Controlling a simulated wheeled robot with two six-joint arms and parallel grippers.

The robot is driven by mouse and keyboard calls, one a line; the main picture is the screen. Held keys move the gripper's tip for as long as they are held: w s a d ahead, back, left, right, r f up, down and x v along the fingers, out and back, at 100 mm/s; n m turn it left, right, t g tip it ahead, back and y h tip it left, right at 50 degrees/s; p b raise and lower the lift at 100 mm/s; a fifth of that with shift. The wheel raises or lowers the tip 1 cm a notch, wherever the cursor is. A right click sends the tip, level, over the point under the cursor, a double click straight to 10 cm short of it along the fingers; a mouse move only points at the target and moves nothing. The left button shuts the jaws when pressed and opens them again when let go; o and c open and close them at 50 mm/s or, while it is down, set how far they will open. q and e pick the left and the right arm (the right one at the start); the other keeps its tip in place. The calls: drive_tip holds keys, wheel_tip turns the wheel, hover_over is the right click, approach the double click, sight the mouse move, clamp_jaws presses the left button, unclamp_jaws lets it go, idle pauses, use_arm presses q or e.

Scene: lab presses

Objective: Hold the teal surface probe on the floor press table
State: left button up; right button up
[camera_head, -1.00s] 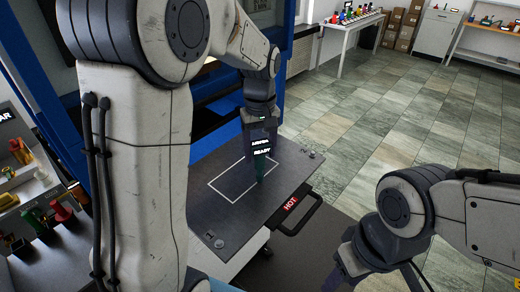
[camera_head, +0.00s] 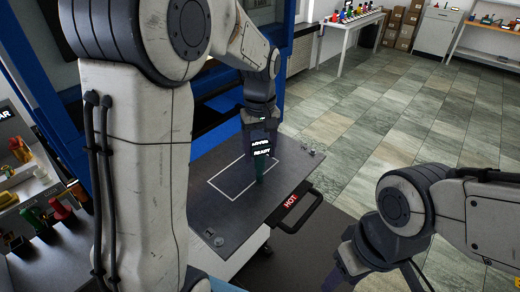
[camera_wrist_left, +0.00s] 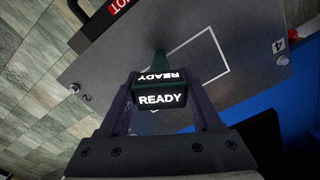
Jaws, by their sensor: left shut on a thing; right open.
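My left gripper (camera_head: 262,148) is shut on the teal surface probe (camera_head: 260,171) and holds it roughly upright, tip down, over the dark press table (camera_head: 215,216). The probe's tip appears at the table surface, by the right edge of the white outlined rectangle; whether it touches is hard to tell. In the left wrist view the probe (camera_wrist_left: 160,62) sits between both fingers (camera_wrist_left: 160,84), and its lit labels read READY. The left arm hides part of the table. My right gripper (camera_head: 376,281) is open at the bottom, partly cut off, away from the table.
A red HOT label (camera_head: 290,200) and a dark handle (camera_head: 305,214) are at the table's front right edge. The blue press frame (camera_head: 297,62) stands behind. A shelf with coloured items (camera_head: 40,215) is at left. Tiled floor (camera_head: 370,110) is clear at right.

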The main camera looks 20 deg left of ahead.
idle(0.9)
use_arm(q)
wheel_tip(320, 180, up, 7)
drive_tip(key=p, duration=0.6)
drive_tip(key=shift+p, duration=0.35)
drive_tip(key=shift+f, duration=0.1)
